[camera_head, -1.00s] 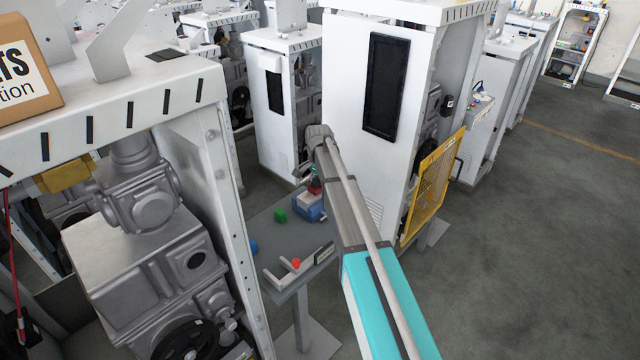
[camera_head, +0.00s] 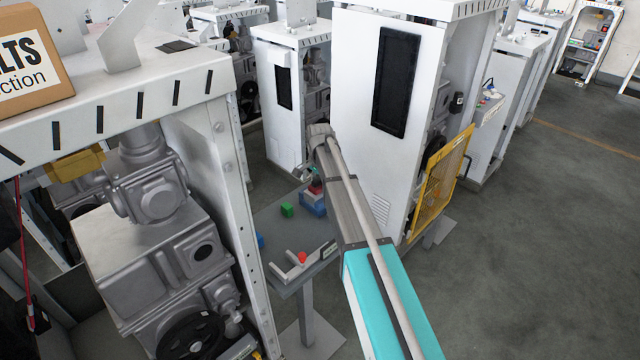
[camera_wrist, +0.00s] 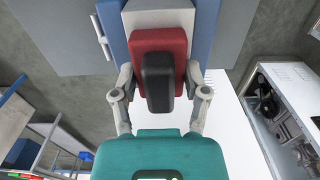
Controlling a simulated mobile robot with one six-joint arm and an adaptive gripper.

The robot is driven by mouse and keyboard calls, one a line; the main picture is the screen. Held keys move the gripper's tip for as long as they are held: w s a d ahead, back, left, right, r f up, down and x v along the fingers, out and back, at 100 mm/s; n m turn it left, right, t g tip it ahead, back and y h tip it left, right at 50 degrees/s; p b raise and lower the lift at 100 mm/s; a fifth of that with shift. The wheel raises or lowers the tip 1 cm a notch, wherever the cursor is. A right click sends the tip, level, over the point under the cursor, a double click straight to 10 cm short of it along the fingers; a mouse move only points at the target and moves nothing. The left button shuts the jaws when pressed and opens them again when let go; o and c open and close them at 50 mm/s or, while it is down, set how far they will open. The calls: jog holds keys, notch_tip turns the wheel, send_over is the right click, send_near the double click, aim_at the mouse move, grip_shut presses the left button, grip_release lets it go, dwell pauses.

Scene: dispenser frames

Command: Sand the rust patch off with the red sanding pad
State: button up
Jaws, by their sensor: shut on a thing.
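The red sanding pad (camera_wrist: 178,50) has a black handle (camera_wrist: 159,85) and fills the middle of the wrist view. My gripper (camera_wrist: 160,72) is shut on it, one finger at each side. The pad is over a grey-white and blue block; I cannot tell whether they touch. In the head view the pad (camera_head: 316,189) is a small red spot beside my arm, above the blue block (camera_head: 314,209) on a grey table (camera_head: 270,232). I cannot make out a rust patch in either view.
A green block (camera_head: 287,210) and an angled grey fixture with a red ball (camera_head: 302,257) are on the table. An open machine frame (camera_head: 225,170) stands close at left. A tall white cabinet (camera_head: 355,60) with a yellow mesh guard (camera_head: 440,185) stands behind my arm. Floor at right is clear.

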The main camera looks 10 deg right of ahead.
aim_at(311, 193)
jog(key=shift+s+a, duration=0.55)
jog(key=shift+a, duration=0.25)
jog(key=shift+s+a, duration=0.5)
jog(key=shift+a, duration=0.25)
jog(key=shift+r, duration=0.15)
jog(key=shift+r+p, duration=2.95)
jog(key=shift+p, duration=0.2)
jog(key=shift+r, duration=0.1)
jog(key=shift+r+p, duration=1.4)
jog(key=shift+p, duration=0.1)
